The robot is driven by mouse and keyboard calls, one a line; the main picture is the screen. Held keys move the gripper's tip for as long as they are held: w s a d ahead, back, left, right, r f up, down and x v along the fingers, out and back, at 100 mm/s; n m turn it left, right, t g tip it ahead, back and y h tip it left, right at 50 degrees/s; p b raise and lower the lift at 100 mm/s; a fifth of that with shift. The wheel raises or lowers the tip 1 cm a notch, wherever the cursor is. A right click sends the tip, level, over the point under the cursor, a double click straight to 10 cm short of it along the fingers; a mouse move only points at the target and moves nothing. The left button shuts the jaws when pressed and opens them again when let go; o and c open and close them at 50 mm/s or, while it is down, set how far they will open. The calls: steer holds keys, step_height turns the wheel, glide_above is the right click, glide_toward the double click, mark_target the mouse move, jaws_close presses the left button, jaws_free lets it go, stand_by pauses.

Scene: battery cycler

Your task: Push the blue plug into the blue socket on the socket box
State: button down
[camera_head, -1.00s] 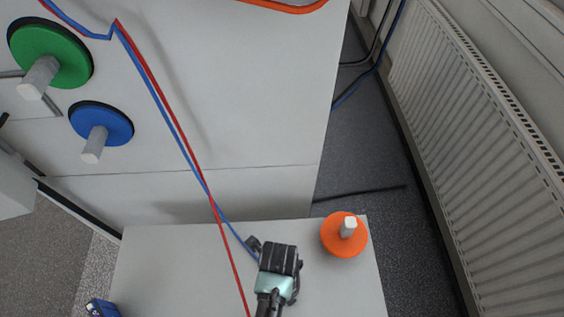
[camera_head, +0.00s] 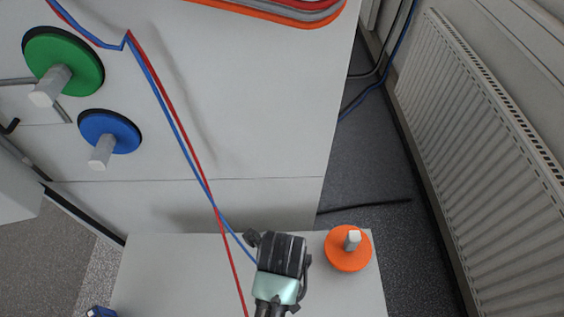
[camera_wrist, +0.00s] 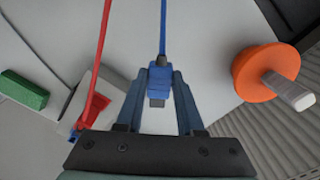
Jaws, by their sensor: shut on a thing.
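My gripper (camera_wrist: 158,105) is shut on the blue plug (camera_wrist: 158,78), which sits between the two fingertips with its blue cable running up and away. In the head view my gripper (camera_head: 280,255) is at the bottom middle, seen from behind, and hides the plug. In the wrist view a red plug (camera_wrist: 95,108) with a red cable is at a pale grey box-like part (camera_wrist: 82,92), left of my gripper. I cannot tell whether this part is the socket box. No blue socket can be made out.
An orange disc with a pale peg (camera_head: 347,250) stands right of my gripper on the white surface (camera_head: 180,270). Green (camera_head: 63,68) and blue (camera_head: 110,132) discs with pegs are on the white cabinet. A green block (camera_wrist: 22,90) is at left. A radiator (camera_head: 480,130) is at right.

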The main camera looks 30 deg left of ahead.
stand_by(0.3)
step_height(320, 180, up, 8)
steer(key=p, duration=0.7)
steer(key=w+d+f+n+b, duration=0.2)
steer(key=w+d+n+b, duration=0.1)
steer(key=n, duration=0.8)
steer(key=w+d+f+n+b, duration=0.3)
steer(key=d+n, duration=0.4)
steer(key=n, duration=0.4)
steer(key=shift+w+d+b, duration=0.25)
steer(key=shift+w+b, duration=0.25)
steer(key=shift+w, duration=0.55)
